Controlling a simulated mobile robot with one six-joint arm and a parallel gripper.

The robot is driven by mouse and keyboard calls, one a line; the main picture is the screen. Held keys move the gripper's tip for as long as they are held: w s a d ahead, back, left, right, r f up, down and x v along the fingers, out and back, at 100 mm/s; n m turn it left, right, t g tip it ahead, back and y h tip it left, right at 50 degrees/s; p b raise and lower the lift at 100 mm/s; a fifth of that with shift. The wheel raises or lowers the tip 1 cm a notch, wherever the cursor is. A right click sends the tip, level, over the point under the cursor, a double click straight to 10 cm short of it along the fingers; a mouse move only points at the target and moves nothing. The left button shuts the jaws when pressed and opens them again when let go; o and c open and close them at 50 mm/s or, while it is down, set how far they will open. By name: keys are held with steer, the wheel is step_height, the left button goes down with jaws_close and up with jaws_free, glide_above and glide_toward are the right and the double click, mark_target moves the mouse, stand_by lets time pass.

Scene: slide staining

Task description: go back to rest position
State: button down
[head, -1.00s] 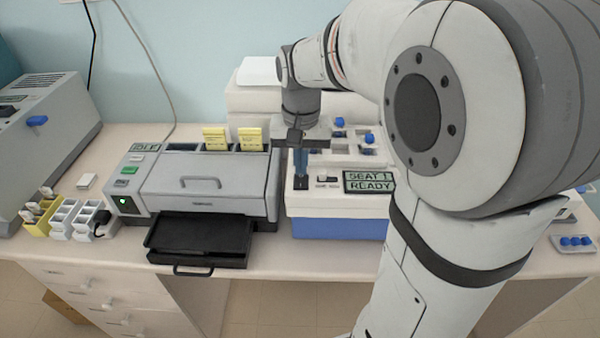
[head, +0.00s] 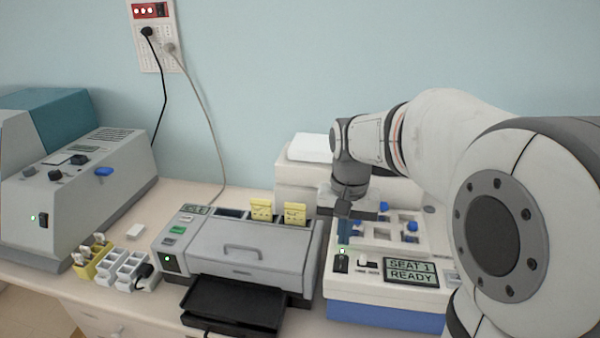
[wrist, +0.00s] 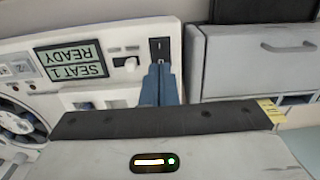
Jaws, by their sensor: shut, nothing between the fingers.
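My gripper (head: 345,232) points down over the left front part of the white and blue device with the display reading "SEAT 1 READY" (head: 411,271). In the wrist view my gripper's blue fingers (wrist: 161,84) are together with nothing between them. Their tips are close to a black rocker switch (wrist: 159,50) on the device's panel; I cannot tell whether they touch it. The switch also shows in the head view (head: 341,263), with a small green light by it.
A grey slide stainer (head: 225,262) with an open black tray (head: 234,303) stands left of the device. Yellow and white slide racks (head: 125,268) and a larger grey machine (head: 85,190) are further left. A wall outlet panel (head: 155,40) is behind. Free air lies above the bench.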

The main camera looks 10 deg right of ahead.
steer(key=s+f+n+t+b, duration=0.2)
steer(key=s+f+n+t, duration=0.1)
steer(key=s, duration=1.1)
steer(key=shift+s+a+f+n, duration=0.15)
steer(key=shift+s+n, duration=0.15)
steer(key=shift+s, duration=0.05)
